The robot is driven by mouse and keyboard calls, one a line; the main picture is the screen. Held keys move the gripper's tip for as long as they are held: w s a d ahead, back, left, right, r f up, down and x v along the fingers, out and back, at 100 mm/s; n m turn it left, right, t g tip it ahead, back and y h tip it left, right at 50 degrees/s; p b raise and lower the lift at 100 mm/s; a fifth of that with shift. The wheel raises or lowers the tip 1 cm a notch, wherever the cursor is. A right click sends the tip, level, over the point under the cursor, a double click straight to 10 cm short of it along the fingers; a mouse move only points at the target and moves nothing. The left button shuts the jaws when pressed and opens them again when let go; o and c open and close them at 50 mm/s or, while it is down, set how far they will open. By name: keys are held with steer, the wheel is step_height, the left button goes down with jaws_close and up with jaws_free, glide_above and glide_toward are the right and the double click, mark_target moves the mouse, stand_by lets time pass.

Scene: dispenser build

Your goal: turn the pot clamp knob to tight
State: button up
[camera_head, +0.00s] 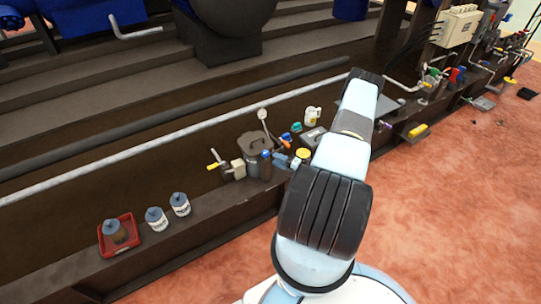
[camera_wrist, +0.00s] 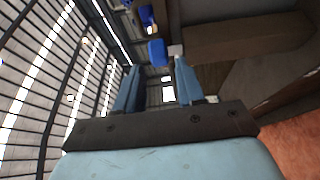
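A dark grey lidded pot (camera_head: 253,150) stands on the brown ledge near the middle of the head view. Small fittings crowd around it, and I cannot tell which one is the pot clamp knob. A dark blue-topped part (camera_head: 266,158) stands at its right side. My gripper (camera_wrist: 158,68) shows in the wrist view with its two blue fingers apart and nothing between them. It points toward distant structure, with no pot in that view. In the head view my arm rises right of the pot, and I cannot make out the fingers there.
A round gauge (camera_head: 262,114) rises behind the pot. A yellow-topped part (camera_head: 303,153) stands right of it. Reddish floor (camera_head: 460,200) is open at right.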

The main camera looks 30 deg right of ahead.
mark_target(268, 155)
steer(key=shift+x, duration=2.9)
steer(key=shift+c, duration=0.4)
